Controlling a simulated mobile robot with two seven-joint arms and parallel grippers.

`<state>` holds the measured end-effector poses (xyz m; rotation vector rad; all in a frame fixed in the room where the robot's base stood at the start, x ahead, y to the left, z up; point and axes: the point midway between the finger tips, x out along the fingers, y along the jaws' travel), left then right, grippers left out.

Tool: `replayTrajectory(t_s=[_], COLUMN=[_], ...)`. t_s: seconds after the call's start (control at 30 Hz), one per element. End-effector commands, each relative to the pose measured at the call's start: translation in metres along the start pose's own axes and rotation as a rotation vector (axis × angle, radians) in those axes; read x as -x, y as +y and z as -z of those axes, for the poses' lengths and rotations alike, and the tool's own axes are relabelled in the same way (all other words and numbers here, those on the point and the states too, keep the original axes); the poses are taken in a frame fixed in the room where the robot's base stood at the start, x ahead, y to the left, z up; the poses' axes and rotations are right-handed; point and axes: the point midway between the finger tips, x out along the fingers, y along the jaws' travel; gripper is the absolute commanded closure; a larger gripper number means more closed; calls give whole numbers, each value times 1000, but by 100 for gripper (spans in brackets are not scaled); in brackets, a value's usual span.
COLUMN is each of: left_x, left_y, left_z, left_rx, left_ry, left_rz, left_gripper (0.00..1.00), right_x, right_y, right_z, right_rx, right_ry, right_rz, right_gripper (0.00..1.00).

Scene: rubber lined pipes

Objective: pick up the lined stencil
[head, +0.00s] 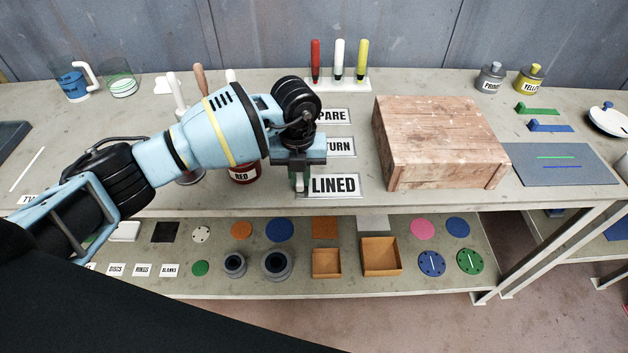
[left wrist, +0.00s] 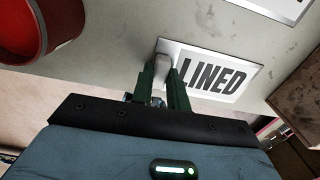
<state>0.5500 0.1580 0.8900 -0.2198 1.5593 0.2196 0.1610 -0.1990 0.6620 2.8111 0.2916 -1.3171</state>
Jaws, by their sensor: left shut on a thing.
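The lined stencil (head: 338,187) is a white plate with LINED in black capitals. It is at the front edge of the upper bench top. It also shows in the left wrist view (left wrist: 222,78), right of the fingers. My left gripper (head: 299,186) points down at the plate's left end. In the left wrist view, its green fingers (left wrist: 164,82) are shut on a small grey grip at that end. The fingers hide part of this grip. I cannot tell whether the plate rests on the bench or is slightly above it. My right gripper is not in view.
The TURN stencil (head: 341,147) and another plate (head: 335,116), partly hidden, lie behind. A wooden block (head: 440,143) stands to the right. The red can (head: 244,174) stands close left of the gripper. A lower shelf (head: 205,285) holds discs, rings and boxes.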

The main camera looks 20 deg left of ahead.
Motion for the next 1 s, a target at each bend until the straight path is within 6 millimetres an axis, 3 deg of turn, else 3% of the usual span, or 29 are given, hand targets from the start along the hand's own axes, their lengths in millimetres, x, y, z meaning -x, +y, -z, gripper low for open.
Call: replayTrajectory(t_s=[0.27,0.47,1.0], left_x=[10,37,47], left_y=[0,0,22], left_z=[-1,-1,110], left_rx=[0,0,-4], left_ry=[-2,-4,-1], left_rz=[1,3,2], left_gripper=[100,100,100], right_x=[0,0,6], right_y=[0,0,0], right_z=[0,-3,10], right_rx=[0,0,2], right_ry=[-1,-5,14], right_rz=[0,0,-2], right_gripper=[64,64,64])
